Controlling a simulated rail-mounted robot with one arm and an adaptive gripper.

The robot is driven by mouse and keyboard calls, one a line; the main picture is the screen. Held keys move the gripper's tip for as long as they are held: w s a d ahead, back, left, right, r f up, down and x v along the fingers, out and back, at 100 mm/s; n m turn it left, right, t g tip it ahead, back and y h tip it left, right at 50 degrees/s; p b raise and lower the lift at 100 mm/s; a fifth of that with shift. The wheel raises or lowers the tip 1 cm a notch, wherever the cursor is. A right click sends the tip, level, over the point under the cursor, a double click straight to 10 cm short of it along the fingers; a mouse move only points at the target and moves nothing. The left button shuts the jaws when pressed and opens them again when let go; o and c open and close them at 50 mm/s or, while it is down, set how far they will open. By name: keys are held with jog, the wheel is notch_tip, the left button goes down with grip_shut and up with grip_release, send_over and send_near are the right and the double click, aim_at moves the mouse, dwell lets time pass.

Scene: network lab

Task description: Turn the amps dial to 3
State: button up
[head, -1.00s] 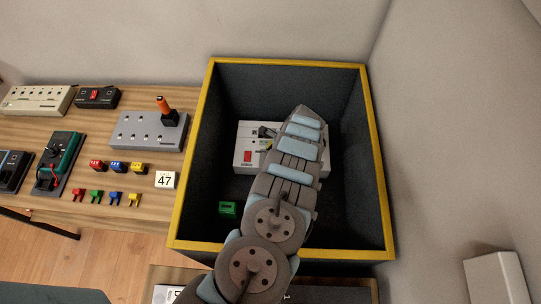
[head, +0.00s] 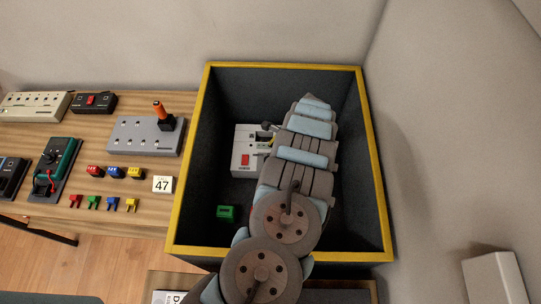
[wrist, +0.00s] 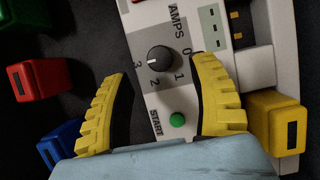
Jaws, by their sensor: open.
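The amps dial (wrist: 160,58) is a round black knob on a white panel (head: 243,162) inside the deep box. Numbers 0 to 3 are printed around it in the wrist view. A pale mark shows on the knob, but I cannot tell exactly which number it points at. My gripper (wrist: 160,72) is open, with its yellow, black-padded fingers on either side of the dial and the knob between them in the picture. I see no contact; the height above the knob is unclear. In the head view my arm hides the dial and much of the panel.
The dark box has yellow rims (head: 203,140) and high walls around my arm. A green START button (wrist: 177,120) sits below the dial. Red (wrist: 37,80), blue (wrist: 62,140) and yellow (wrist: 275,122) blocks lie near the panel. A green block (head: 226,213) lies on the box floor.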

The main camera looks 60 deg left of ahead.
jog(key=v, duration=0.6)
jog(key=shift+r, duration=0.4)
jog(key=shift+w+d, duration=0.1)
jog(key=shift+w, duration=0.1)
